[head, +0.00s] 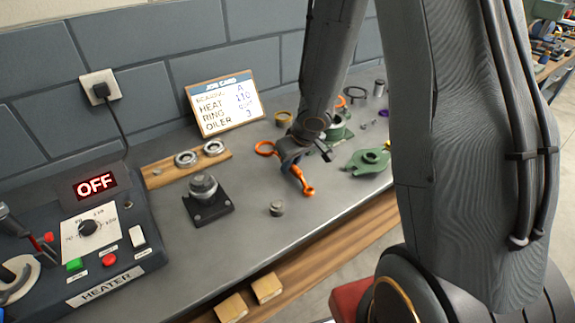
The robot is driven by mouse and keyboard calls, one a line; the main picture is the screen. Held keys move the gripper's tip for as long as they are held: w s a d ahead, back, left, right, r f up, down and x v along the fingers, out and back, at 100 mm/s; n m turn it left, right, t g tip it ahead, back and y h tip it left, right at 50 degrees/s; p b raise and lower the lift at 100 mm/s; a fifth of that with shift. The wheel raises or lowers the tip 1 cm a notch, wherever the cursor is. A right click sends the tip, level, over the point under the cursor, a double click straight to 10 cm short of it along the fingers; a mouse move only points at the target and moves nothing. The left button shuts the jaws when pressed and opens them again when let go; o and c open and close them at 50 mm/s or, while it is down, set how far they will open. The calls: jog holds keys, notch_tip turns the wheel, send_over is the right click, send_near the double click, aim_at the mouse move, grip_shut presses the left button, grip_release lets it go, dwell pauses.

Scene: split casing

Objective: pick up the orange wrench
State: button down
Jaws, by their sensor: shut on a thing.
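The orange wrench (306,187) shows in the head view near the middle of the grey workbench. One end points toward the bench's front edge, and an orange ring-shaped end (265,149) shows on the far left side of my gripper. My gripper (291,163) is shut on the wrench across its middle and hides that part. I cannot tell whether the wrench touches the bench or is slightly above it.
A heater box (100,240) reading OFF stands at the left. A black-based fixture (207,208), a wooden strip with bearings (165,172) and a small grey part (277,209) lie left of the wrench. Green casing pieces (369,162) lie right. A job card (226,102) leans behind.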

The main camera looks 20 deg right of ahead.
jog(key=shift+r, duration=0.2)
notch_tip(320, 180, up, 8)
jog(key=p, duration=0.8)
jog(key=shift+r+p, duration=0.55)
jog(key=shift+r, duration=0.55)
jog(key=c, duration=2.3)
grip_release()
grip_shut()
